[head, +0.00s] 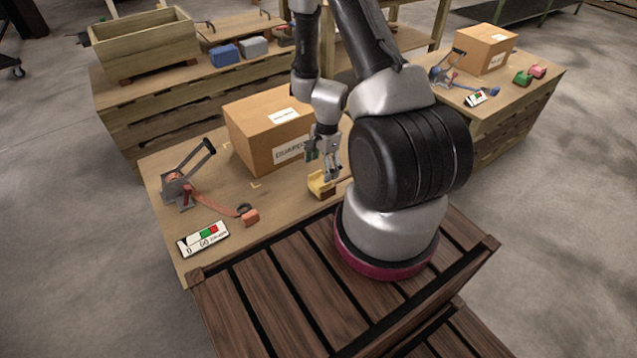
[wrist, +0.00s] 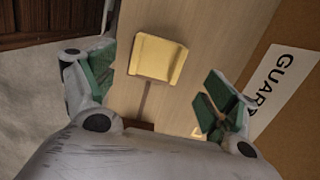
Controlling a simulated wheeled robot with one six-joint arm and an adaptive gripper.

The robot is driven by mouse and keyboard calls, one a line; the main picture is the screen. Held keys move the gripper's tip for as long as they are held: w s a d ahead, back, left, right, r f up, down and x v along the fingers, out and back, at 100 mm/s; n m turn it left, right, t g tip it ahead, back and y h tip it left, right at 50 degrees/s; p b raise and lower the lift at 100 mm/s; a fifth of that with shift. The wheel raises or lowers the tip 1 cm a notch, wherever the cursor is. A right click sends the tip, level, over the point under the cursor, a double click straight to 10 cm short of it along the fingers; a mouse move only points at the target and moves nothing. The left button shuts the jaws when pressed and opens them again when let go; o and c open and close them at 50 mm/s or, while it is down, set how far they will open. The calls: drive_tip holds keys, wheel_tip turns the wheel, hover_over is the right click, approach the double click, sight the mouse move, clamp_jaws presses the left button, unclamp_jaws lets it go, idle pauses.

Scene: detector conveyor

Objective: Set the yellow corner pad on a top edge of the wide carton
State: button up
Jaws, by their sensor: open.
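The yellow corner pad (head: 321,184) lies on the near wooden table, in front of the wide carton. In the wrist view the pad (wrist: 158,59) shows between and beyond my open fingers. The wide carton (head: 248,133) is brown, closed and labelled, and stands on the same table behind the pad. Its side with the printed label fills the right of the wrist view (wrist: 300,120). My gripper (head: 322,160) is open and empty, pointing down just above the pad. It also shows in the wrist view (wrist: 157,90) with green fingertip pads spread apart. My arm hides the carton's right part.
A clamp tool (head: 184,184) with an orange strap and a white card (head: 203,238) lie on the table's left. A smaller carton (head: 485,48) stands on another table at the right. A wooden crate (head: 146,42) stands at the back left. Bare tabletop (head: 205,160) shows left of the carton.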

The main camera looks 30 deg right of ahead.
sight(320, 183)
drive_tip(key=f, duration=0.4)
drive_tip(key=shift+s+a+f, duration=0.15)
drive_tip(key=shift+a, duration=0.1)
drive_tip(key=c, duration=1.1)
drive_tip(key=shift+c, duration=0.2)
